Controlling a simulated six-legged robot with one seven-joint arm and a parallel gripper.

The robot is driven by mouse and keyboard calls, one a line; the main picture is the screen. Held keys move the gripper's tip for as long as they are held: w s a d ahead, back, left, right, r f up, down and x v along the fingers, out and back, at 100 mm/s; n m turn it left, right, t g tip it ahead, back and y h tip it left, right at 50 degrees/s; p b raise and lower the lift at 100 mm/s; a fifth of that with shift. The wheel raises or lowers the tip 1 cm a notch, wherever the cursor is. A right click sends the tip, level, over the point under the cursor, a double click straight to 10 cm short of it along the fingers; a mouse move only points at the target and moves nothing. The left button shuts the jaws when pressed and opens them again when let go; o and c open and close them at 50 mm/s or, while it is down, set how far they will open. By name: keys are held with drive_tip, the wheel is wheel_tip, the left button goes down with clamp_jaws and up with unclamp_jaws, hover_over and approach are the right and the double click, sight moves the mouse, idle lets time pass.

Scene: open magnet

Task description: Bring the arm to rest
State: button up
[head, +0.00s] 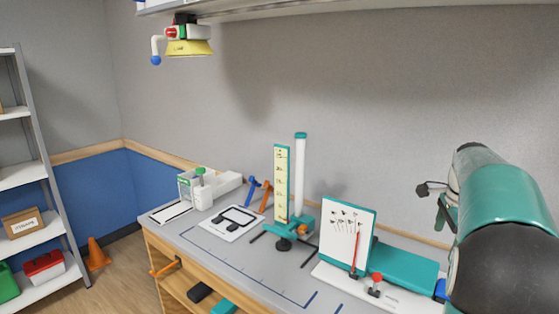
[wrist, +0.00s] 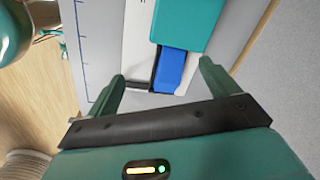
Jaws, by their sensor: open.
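My gripper (wrist: 161,70) is open in the wrist view, its two teal fingers spread apart with nothing held between them. Beyond the fingertips lie a blue block (wrist: 172,72) and a teal block (wrist: 188,22) at the bench's edge. The gap between fingers and blocks is hard to judge. In the head view my arm (head: 505,220) fills the right side, in front of the grey wall. The fingers are not clear there; only small dark and teal parts show beside the arm.
The bench (head: 225,262) holds a tall white column (head: 299,175) with a yellow scale (head: 281,180), a white board (head: 347,232) with a red pointer, and a teal block (head: 405,268). A shelf with a yellow lamp-like fixture (head: 188,47) hangs above. Shelving (head: 40,170) and an orange cone (head: 97,254) stand left.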

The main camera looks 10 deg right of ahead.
drive_tip(key=s+a+r+n+t, duration=0.1)
drive_tip(key=s+a+n, duration=0.35)
drive_tip(key=a, duration=0.75)
drive_tip(key=s+a+r+n+t, duration=0.1)
drive_tip(key=a+r+n+t, duration=0.1)
drive_tip(key=a+n, duration=0.8)
drive_tip(key=s+a+f+n, duration=0.3)
drive_tip(key=s+a+n, duration=0.1)
drive_tip(key=a, duration=0.3)
drive_tip(key=s+a+f+n+t, duration=0.1)
drive_tip(key=s+a+f+n, duration=0.2)
drive_tip(key=s+a, duration=0.4)
drive_tip(key=shift+a+f+n+y, duration=0.3)
drive_tip(key=shift+a+n, duration=0.15)
drive_tip(key=shift+a, duration=0.25)
drive_tip(key=shift+c, duration=0.2)
